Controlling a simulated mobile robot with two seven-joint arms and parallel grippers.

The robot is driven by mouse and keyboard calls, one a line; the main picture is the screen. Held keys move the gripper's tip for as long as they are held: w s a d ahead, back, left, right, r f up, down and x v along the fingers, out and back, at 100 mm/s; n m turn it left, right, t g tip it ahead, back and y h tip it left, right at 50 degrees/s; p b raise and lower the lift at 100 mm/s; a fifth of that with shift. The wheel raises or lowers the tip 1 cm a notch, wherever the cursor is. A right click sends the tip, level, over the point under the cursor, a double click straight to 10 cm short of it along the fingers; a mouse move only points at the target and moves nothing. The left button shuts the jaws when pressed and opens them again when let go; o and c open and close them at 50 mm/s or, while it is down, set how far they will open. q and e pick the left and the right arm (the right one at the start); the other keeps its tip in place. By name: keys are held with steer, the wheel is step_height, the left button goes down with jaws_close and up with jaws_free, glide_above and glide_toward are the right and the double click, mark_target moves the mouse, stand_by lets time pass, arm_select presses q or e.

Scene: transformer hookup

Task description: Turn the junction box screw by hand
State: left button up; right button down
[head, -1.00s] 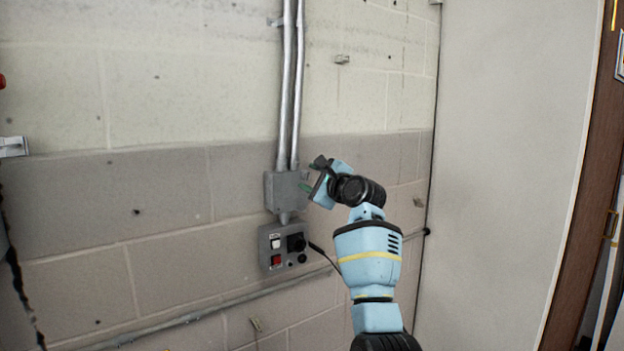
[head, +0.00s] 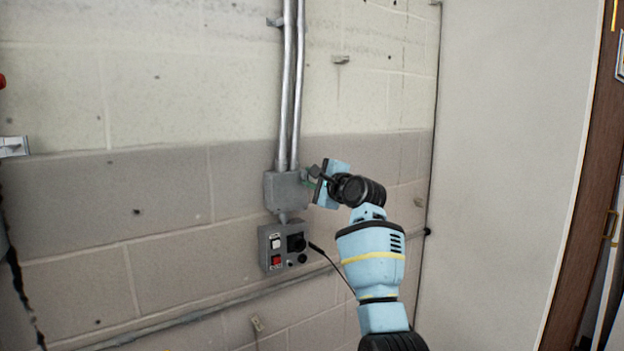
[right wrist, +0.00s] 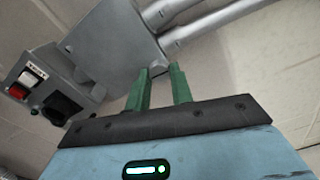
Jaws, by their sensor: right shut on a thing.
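The grey junction box (head: 284,192) is fixed to the wall at the lower end of two metal conduits. It also shows in the right wrist view (right wrist: 108,42). My right gripper (head: 311,182) reaches the box's right side. In the right wrist view its two green fingers (right wrist: 160,70) end at the side of the box, a narrow gap between them. My left gripper is in neither current view.
A grey control box (head: 284,246) with a white button, a red button and a black knob sits just below. A black cable (head: 330,258) runs from it to the right. Conduits (head: 288,90) rise above the junction box. A pale panel (head: 510,150) stands at the right.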

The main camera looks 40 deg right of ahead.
steer(key=n, duration=0.4)
steer(key=shift+n, duration=0.3)
steer(key=n, duration=0.3)
steer(key=shift+n, duration=0.4)
steer(key=n, duration=0.7)
steer(key=shift+r, duration=0.15)
steer(key=n, duration=0.3)
steer(key=shift+n, duration=0.4)
steer(key=n, duration=0.3)
steer(key=shift+n, duration=0.3)
steer(key=n, duration=0.4)
steer(key=shift+a+n, duration=0.1)
steer(key=shift+n, duration=1.7)
